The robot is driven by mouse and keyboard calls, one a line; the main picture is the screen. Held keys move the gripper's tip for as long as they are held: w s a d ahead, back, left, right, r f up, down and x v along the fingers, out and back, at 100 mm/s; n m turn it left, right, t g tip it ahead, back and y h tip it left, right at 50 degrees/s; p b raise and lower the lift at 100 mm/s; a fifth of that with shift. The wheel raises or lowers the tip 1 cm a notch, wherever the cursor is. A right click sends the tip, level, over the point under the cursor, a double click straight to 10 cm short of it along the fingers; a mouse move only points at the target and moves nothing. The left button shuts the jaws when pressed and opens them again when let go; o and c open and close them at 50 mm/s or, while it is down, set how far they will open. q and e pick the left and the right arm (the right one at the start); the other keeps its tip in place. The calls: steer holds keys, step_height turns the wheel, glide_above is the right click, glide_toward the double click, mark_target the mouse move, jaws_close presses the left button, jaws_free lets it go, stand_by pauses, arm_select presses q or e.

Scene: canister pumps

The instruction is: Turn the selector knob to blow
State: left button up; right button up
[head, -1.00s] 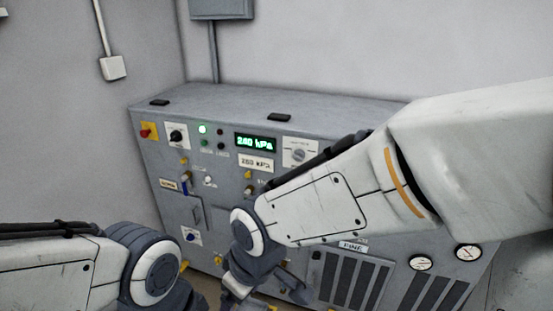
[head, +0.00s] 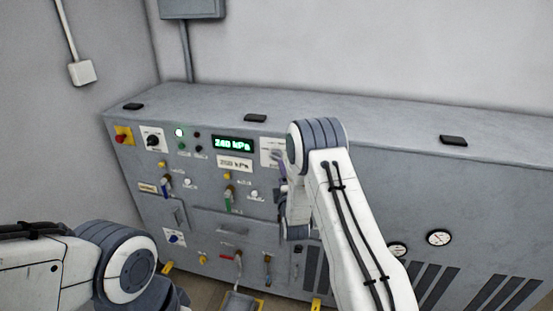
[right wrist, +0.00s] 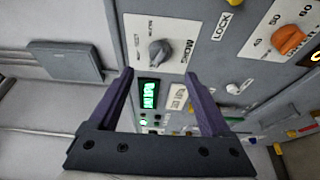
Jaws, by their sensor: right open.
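The grey selector knob (right wrist: 160,53) sits on a white label plate on the panel, near the fingertips in the right wrist view. The plate's small lettering is too blurred for me to read the setting. My right gripper (right wrist: 158,75) is open, its two purple fingers pointing at the panel to either side of the knob, apparently short of it. In the head view the knob's plate (head: 269,146) is partly hidden by my right wrist, with a purple finger (head: 281,165) in front of it. My left gripper is out of view; only its arm shows at lower left.
A green pressure display (head: 233,144) is beside the plate. A black knob (head: 153,140), a red button on yellow (head: 123,134) and several small valves crowd the panel. In the wrist view an orange knob (right wrist: 288,40) with a numbered scale is at upper right. The cabinet top (head: 370,128) is mostly clear.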

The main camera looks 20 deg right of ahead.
mark_target(277, 159)
steer(key=p+x, duration=0.3)
steer(key=x, duration=0.5)
steer(key=shift+a+r, duration=0.1)
steer(key=shift+r, duration=0.05)
steer(key=shift+a+x, duration=0.2)
steer(key=shift+x, duration=0.75)
steer(key=shift+d, duration=0.15)
